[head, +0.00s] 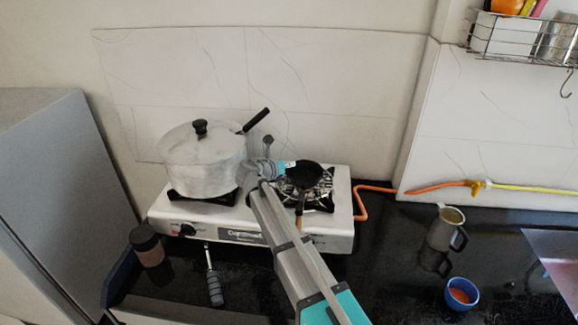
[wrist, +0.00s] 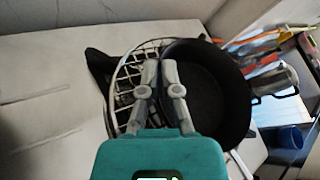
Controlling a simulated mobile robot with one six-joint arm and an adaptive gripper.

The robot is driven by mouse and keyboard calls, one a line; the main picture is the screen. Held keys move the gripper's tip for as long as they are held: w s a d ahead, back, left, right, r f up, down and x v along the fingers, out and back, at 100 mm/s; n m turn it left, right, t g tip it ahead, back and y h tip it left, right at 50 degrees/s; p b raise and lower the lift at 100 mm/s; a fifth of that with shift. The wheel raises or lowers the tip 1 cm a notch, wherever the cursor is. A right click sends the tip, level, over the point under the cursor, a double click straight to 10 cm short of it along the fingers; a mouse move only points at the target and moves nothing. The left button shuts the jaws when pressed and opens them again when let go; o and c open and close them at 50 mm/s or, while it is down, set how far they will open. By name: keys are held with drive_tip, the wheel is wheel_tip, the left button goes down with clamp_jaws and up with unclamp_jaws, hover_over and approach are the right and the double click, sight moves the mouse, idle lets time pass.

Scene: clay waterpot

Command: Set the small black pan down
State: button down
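The small black pan (head: 304,174) is at the right burner of the stove (head: 343,205), its handle towards the front. It looks roughly level; I cannot tell whether its base touches the grate. My gripper (head: 289,166) is at the pan's left rim. In the wrist view the pan (wrist: 207,95) lies to the right of the fingers and covers part of the round wire grate (wrist: 122,90). My gripper (wrist: 159,66) has its fingers close together across the pan's near wall, one inside and one outside. The gripped bit of rim is hidden between them.
A large lidded pot (head: 203,165) stands on the left burner, with a black-handled pan (head: 254,121) behind it. A metal mug (head: 446,228) and a blue cup (head: 461,294) stand to the right. A dark jar (head: 147,245) and a grey-handled tool (head: 214,285) are at the front left.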

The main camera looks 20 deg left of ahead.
drive_tip(key=shift+f, duration=0.2)
drive_tip(key=c, duration=0.8)
unclamp_jaws()
drive_tip(key=shift+r, duration=0.2)
drive_tip(key=shift+s+r, duration=0.15)
drive_tip(key=shift+s, duration=0.05)
drive_tip(key=p+v, duration=0.4)
drive_tip(key=v, duration=0.7)
drive_tip(key=shift+s, duration=0.3)
drive_tip(key=shift+a, duration=0.15)
